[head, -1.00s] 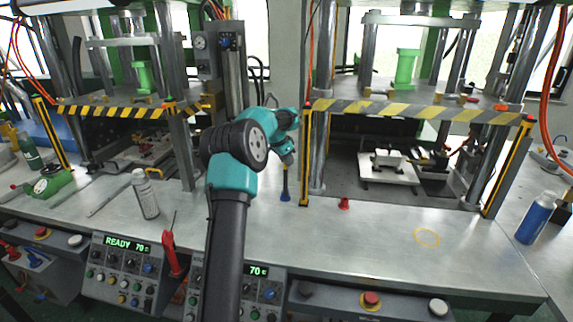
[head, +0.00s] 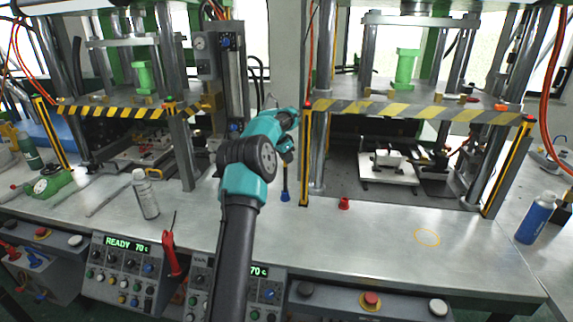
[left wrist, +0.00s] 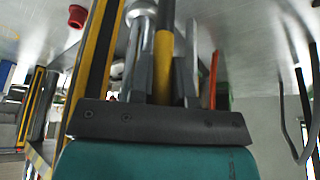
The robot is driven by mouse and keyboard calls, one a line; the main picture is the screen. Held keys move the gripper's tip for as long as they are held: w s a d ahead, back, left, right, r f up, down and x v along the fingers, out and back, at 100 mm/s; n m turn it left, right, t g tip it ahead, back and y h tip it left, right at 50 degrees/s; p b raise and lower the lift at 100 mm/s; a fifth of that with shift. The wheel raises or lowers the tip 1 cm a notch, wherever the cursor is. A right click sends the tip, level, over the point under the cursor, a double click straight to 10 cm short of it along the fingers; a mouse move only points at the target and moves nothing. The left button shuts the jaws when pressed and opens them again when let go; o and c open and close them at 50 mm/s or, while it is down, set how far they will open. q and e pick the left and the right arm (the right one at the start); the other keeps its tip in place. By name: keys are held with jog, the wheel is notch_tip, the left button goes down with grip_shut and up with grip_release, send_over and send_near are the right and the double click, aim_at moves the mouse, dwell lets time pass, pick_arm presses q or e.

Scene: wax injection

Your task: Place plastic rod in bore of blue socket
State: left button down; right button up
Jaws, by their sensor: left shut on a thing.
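My left gripper (head: 286,180) points down at the middle of the bench, just left of the striped post. In the left wrist view its two grey fingers (left wrist: 163,80) are shut on the yellow plastic rod (left wrist: 163,62). The blue socket (head: 285,197) stands on the bench directly under the fingers. At the rod's far end a dark bluish part (left wrist: 166,13) shows, apparently the socket. I cannot tell how deep the rod sits in the bore. My right gripper is in neither view.
A red socket (head: 344,203) stands to the right, and also shows in the wrist view (left wrist: 77,16). A black-and-yellow post (head: 305,160) and a press column (head: 318,150) are close on the right. The front right bench has free room.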

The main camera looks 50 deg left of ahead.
pick_arm(q)
jog(key=shift+f, duration=1.55)
jog(key=c, duration=1.1)
grip_release()
jog(key=v, duration=1.2)
